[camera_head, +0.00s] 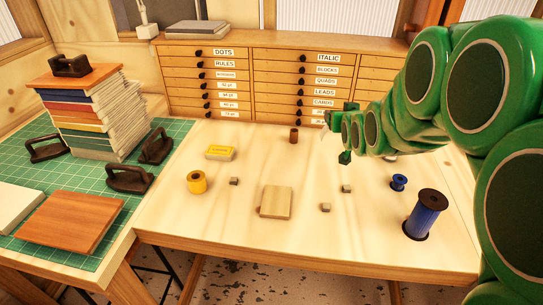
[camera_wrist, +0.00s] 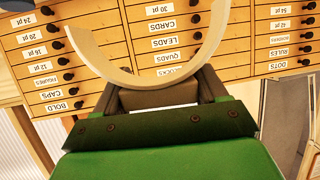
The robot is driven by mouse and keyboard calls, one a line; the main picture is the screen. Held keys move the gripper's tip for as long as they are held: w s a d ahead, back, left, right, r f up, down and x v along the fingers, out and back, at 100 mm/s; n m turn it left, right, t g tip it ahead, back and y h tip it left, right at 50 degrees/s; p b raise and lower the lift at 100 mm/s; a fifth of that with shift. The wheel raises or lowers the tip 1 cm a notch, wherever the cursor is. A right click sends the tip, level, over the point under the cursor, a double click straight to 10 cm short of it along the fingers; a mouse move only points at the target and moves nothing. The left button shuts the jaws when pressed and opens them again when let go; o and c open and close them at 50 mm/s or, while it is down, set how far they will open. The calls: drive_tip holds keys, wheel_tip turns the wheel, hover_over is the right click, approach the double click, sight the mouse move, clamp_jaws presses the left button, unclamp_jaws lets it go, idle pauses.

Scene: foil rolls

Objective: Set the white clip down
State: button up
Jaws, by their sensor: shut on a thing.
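The white clip (camera_wrist: 152,81) is a pale, open C-shaped band, and in the wrist view it sits at the tip of my gripper (camera_wrist: 160,97). My gripper is shut on its curved middle, with the open side facing away from the palm. In the head view my gripper (camera_head: 341,124) is above the back right of the light wooden table (camera_head: 250,236), near the drawer cabinet. The clip is hardly visible there, only a small pale edge at the gripper's left side.
The table holds a yellow roll (camera_head: 196,182), a yellow box (camera_head: 220,153), a wooden block (camera_head: 275,202), several small grey cubes, a brown cup-like piece (camera_head: 294,136), a small blue spool (camera_head: 399,182) and a large blue roll (camera_head: 425,215). The labelled drawer cabinet (camera_head: 240,85) stands behind. Bare tabletop lies between these things.

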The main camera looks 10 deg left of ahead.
drive_tip(key=shift+a+r+n+g+y, duration=1.8)
drive_tip(key=shift+a+n+y, duration=1.65)
drive_tip(key=shift+a, duration=2.95)
drive_tip(key=s+a+f+n+g+y, duration=0.4)
drive_tip(key=s+a+f+n, duration=0.15)
drive_tip(key=s, duration=0.35)
drive_tip(key=shift+m+h, duration=0.25)
drive_tip(key=shift+m, duration=0.15)
drive_tip(key=shift+w+a+f, duration=1.05)
drive_tip(key=shift+w+f, duration=0.55)
drive_tip(key=shift+w, duration=0.5)
drive_tip(key=shift+w+a+f, duration=1.05)
drive_tip(key=shift+w+f, duration=0.55)
drive_tip(key=shift+w, duration=0.45)
drive_tip(key=shift+w+a+f, duration=1.05)
drive_tip(key=shift+w+f, duration=0.55)
drive_tip(key=shift+w, duration=0.5)
drive_tip(key=shift+f, duration=1.6)
drive_tip(key=shift+f, duration=0.1)
